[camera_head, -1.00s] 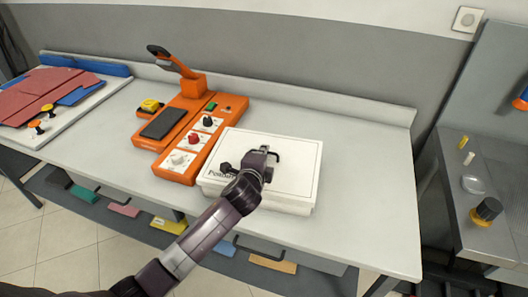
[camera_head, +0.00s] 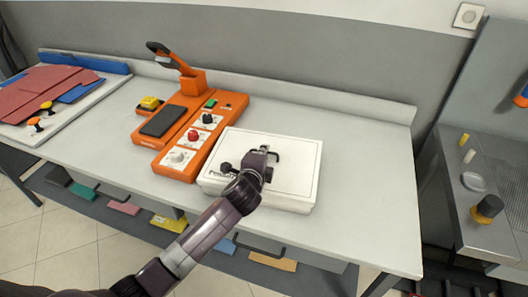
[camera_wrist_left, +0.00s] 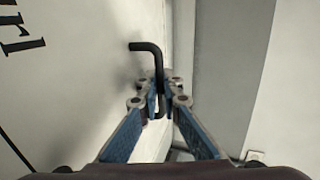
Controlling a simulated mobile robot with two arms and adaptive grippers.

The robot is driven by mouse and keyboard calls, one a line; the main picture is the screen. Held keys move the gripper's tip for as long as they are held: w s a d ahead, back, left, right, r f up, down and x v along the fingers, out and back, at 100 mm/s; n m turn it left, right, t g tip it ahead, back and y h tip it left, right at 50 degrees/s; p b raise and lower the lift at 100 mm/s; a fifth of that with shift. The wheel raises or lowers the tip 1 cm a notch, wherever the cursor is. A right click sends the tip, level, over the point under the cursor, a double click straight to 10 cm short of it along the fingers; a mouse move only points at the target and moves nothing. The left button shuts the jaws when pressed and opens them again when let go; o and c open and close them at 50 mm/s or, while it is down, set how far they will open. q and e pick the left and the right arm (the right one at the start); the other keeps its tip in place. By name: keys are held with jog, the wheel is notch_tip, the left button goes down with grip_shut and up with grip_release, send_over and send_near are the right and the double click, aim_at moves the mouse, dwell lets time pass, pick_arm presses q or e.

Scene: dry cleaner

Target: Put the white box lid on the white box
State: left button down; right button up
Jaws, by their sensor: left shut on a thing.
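The white box lid (camera_head: 295,165) has dark lettering at its left front corner and a black handle (camera_wrist_left: 148,48). It lies flat over the white box (camera_head: 285,203), lined up with it as far as I can see. Whether it is fully seated, I cannot tell. My left gripper (camera_head: 268,155) is over the middle of the lid, shut on the lid's black handle. In the left wrist view, the fingertips (camera_wrist_left: 161,92) close around the handle's lower part, and the lid's pale surface (camera_wrist_left: 85,60) fills the left side. My right gripper is not in view.
An orange press machine (camera_head: 178,150) with knobs stands just left of the box. Further left is a board (camera_head: 55,125) with red and blue sheets. The white table (camera_head: 370,190) is clear to the right. A grey counter (camera_head: 475,225) stands beyond a gap.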

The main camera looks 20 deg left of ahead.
pick_arm(q)
jog(key=shift+f, duration=0.45)
dwell(0.4)
jog(key=c, duration=2)
grip_release()
jog(key=shift+c, duration=0.2)
jog(key=shift+s, duration=0.1)
jog(key=v, duration=1.2)
